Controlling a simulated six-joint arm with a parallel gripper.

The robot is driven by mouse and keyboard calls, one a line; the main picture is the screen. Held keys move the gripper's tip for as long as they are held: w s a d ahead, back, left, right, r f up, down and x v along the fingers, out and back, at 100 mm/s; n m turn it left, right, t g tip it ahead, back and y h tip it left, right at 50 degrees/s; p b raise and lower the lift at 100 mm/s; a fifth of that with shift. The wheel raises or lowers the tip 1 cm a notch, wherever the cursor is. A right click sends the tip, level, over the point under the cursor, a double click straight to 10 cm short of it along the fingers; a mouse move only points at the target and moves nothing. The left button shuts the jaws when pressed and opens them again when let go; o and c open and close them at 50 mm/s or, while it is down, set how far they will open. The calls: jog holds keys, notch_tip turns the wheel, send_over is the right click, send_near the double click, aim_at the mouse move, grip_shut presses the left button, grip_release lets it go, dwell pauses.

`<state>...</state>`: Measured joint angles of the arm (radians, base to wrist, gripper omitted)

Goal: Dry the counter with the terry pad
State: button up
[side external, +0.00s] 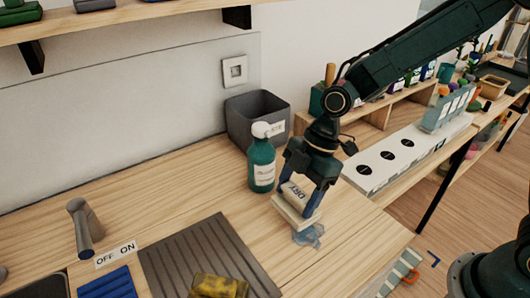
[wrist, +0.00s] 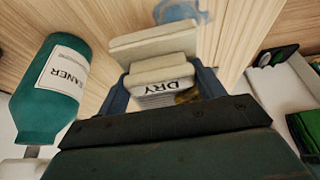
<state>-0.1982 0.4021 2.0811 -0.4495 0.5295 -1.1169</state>
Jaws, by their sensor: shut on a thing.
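My gripper (side external: 308,195) is shut on the terry pad (side external: 289,210), a cream pad with a block handle marked DRY. The wrist view shows the pad (wrist: 152,46) between the two blue fingers (wrist: 168,88). A bluish wet patch (side external: 308,236) lies on the wooden counter (side external: 190,190), just below and beside the pad. The patch also shows at the top of the wrist view (wrist: 178,11). The pad looks tilted and close to the counter; I cannot tell whether it touches.
A teal cleaner bottle (side external: 262,165) stands just left of my gripper, with a grey bin (side external: 240,122) behind it. A grey ribbed mat (side external: 205,258), a yellow sponge (side external: 218,286) and a tap (side external: 84,226) are at the front left. The counter's right edge is near the patch.

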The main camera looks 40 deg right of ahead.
aim_at(297, 208)
notch_tip(297, 208, down, 4)
jog(key=shift+r, duration=0.2)
jog(key=shift+s+f, duration=0.2)
jog(key=shift+s, duration=0.1)
jog(key=shift+c, duration=0.4)
jog(key=shift+s, duration=4.55)
jog(key=shift+w, duration=4.9)
jog(key=shift+d, duration=0.8)
jog(key=shift+s+d, duration=0.1)
jog(key=shift+s, duration=4.8)
jog(key=shift+w, duration=4.85)
jog(key=shift+r, duration=4.05)
